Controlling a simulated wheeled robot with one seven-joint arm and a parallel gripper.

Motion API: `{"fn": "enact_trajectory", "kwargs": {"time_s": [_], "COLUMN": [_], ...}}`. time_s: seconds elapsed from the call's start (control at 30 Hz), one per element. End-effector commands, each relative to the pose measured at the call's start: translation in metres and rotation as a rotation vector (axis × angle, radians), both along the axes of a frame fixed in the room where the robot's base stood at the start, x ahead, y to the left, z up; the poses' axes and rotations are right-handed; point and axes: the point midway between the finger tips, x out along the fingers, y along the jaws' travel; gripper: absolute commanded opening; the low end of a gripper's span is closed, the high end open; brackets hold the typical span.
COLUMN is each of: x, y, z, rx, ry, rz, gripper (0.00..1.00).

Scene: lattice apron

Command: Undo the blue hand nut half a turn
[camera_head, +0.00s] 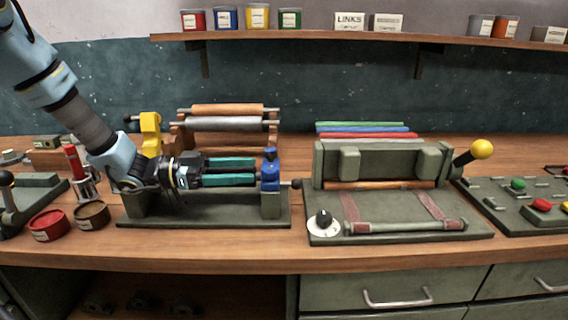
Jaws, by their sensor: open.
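The blue hand nut (270,154) appears as a small blue knob above a blue block on the right end of a dark grey bench fixture. My gripper (255,171) reaches in from the left, lying level above the fixture. Its two teal fingers are parallel and apart, with an empty gap between them. The fingertips end just left of the blue block, slightly below the knob. I cannot tell whether they touch the blue part. The wrist hides the fixture's left side and part of its middle.
A yellow clamp-like part (150,132) stands behind my wrist. Rollers on a rack (227,109) stand behind the fingers. A grey press (375,160) with a yellow-knobbed lever stands to the right. Red (49,225) and brown (92,215) tins sit at left.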

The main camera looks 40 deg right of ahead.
Motion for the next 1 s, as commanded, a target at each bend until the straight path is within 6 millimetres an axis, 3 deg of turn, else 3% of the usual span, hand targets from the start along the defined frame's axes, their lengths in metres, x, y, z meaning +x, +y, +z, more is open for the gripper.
{"fn": "enact_trajectory", "kwargs": {"time_s": [0.3, 0.5, 0.9, 1.0], "x": [-0.036, -0.050, -0.054, -0.054], "y": [-0.048, -0.068, -0.074, -0.074], "z": [0.003, 0.002, 0.000, 0.000], "rx": [0.001, 0.000, 0.000, 0.000], "ry": [0.003, 0.001, 0.000, 0.000], "rz": [-0.004, -0.003, -0.001, -0.001], "gripper": [0.73, 0.73, 0.73, 0.63]}}
